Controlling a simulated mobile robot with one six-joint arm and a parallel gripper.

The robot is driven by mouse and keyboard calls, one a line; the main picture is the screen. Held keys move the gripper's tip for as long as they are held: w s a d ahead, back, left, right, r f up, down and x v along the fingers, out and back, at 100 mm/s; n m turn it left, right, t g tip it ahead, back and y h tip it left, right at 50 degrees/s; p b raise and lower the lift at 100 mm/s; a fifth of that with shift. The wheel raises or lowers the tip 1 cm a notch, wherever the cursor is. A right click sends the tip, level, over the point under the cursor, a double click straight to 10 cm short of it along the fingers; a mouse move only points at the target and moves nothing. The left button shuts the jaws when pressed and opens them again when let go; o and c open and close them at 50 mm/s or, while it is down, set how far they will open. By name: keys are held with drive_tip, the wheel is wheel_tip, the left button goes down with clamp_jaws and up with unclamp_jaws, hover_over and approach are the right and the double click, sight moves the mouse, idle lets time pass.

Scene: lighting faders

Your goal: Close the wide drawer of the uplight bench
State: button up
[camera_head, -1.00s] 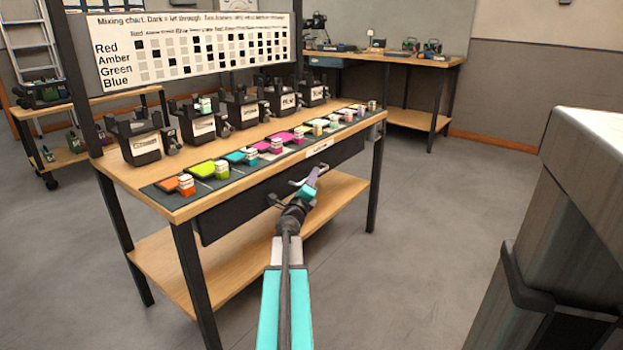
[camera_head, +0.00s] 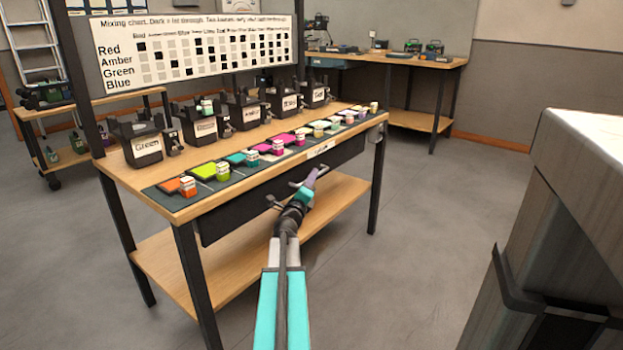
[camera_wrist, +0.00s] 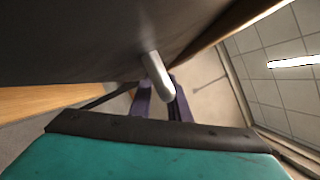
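The uplight bench (camera_head: 135,181) has a wooden top, and its wide drawer (camera_head: 245,209) has a dark front just below the top's front edge. The drawer front looks close to the bench edge; I cannot tell exactly how far out it is. My gripper (camera_head: 313,180) is at the drawer's front, right of its middle. In the wrist view the dark drawer front (camera_wrist: 70,40) fills the upper left. A silver handle (camera_wrist: 157,76) sticks out from it. The purple fingers of my gripper (camera_wrist: 162,104) are apart, one on each side of the handle. Firm contact cannot be made out.
Coloured swatches and small blocks (camera_head: 190,187) line the bench top, with black lamps (camera_head: 137,143) behind. A lower wooden shelf (camera_head: 200,265) lies under the drawer. A large grey body (camera_head: 580,200) stands at the right. Floor (camera_head: 430,200) between is clear.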

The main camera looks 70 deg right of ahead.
drive_tip(key=p+v, duration=0.2)
drive_tip(key=v, duration=1.1)
drive_tip(key=shift+a, duration=0.2)
idle(0.5)
